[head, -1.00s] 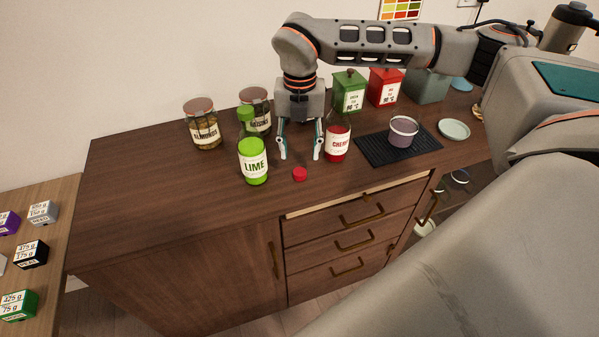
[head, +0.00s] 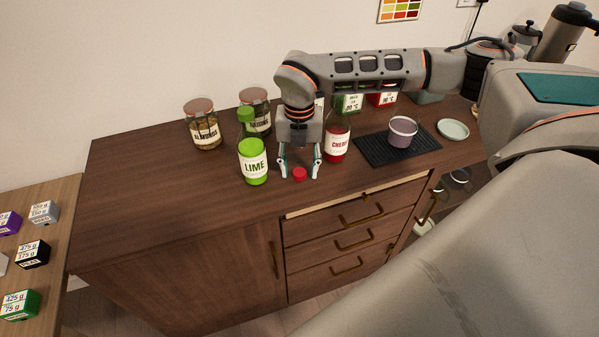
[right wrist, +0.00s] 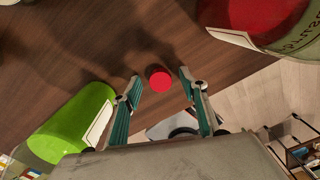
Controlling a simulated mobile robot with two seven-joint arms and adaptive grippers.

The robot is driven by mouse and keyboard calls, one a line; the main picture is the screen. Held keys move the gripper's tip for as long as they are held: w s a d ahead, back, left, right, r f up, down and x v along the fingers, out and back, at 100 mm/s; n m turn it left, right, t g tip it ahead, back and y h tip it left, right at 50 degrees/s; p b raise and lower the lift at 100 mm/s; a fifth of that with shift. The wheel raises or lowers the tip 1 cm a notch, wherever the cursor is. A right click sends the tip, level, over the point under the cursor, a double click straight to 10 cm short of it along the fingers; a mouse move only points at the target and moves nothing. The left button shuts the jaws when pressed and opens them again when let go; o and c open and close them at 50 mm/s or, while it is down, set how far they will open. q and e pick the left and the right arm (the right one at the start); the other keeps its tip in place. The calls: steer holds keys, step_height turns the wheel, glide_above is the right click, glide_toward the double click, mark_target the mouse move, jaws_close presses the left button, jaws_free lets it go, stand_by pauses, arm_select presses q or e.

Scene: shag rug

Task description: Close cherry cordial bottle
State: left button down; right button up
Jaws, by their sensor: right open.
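The cherry cordial bottle (head: 337,143) stands upright on the wooden counter, red with a white label; its top is partly hidden behind my right arm. In the right wrist view the red bottle (right wrist: 262,14) is at the top right. A small red cap (head: 299,174) lies on the counter between the cherry and lime bottles. My right gripper (head: 299,176) is open, pointing down, with its fingers on either side of the cap. In the right wrist view the cap (right wrist: 160,79) shows just beyond and between the open fingertips (right wrist: 164,88). My left gripper is not in view.
The green lime bottle (head: 253,163) stands close left of the gripper. Jars (head: 203,125) stand behind it. A black mat (head: 370,150) with a purple cup (head: 402,132) is to the right. The counter's left part is clear.

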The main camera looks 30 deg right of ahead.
mark_target(299, 171)
steer(key=c, duration=0.8)
steer(key=shift+r, duration=0.15)
step_height(299, 171, up, 20)
steer(key=shift+f, duration=0.1)
stand_by(0.4)
